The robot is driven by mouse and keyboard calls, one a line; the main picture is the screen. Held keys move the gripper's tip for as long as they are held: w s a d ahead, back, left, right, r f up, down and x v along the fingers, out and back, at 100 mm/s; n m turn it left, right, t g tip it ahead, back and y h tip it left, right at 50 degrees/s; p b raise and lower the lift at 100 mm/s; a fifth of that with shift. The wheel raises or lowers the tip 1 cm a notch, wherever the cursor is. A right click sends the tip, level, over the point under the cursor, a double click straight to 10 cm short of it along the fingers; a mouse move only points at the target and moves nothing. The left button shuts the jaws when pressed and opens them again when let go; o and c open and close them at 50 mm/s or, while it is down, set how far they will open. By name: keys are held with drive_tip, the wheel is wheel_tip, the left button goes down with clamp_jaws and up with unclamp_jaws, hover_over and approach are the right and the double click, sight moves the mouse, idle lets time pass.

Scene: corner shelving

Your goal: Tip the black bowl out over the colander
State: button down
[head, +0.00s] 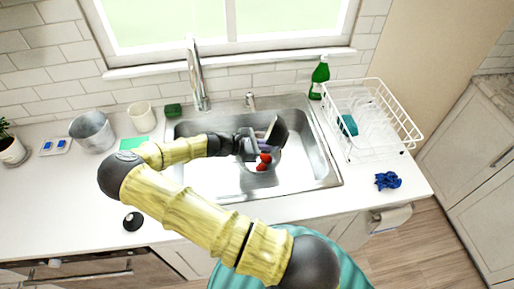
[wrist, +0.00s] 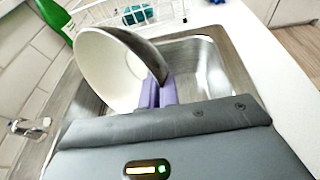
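The black bowl (head: 279,134) is tilted steeply on its side above the sink, dark outside and cream inside. In the wrist view the bowl (wrist: 108,72) shows a bare cream inside over the part I can see. My gripper (head: 262,145) has its purple fingers (wrist: 157,92) closed on the bowl's wall near the rim. Small red pieces (head: 264,158) show just below the gripper, seemingly in a grey round vessel in the sink that may be the colander. That vessel is mostly hidden by my gripper and the bowl.
The steel sink (head: 312,181) surrounds this spot, with the faucet (head: 196,75) behind it. A white dish rack (head: 398,130) and a green bottle (head: 319,78) stand to the right. A blue cloth (head: 388,181) lies on the counter. A cup (head: 142,117) and metal pot (head: 92,131) stand left.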

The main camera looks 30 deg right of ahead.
drive_tip(key=shift+s+d+f+m+t+y+p, duration=0.3)
drive_tip(key=shift+s+d+t+y+p, duration=0.2)
drive_tip(key=shift+y, duration=0.2)
drive_tip(key=shift+d+p, duration=0.1)
drive_tip(key=shift+p, duration=0.2)
drive_tip(key=s+d+f+m+t+y+b, duration=0.2)
drive_tip(key=s+d+f+t+y, duration=0.4)
drive_tip(key=y, duration=0.3)
drive_tip(key=shift+s+d+f+m+t, duration=0.45)
drive_tip(key=shift+d+f+m, duration=0.2)
drive_tip(key=shift+d+m, duration=0.25)
idle(0.6)
idle(1.2)
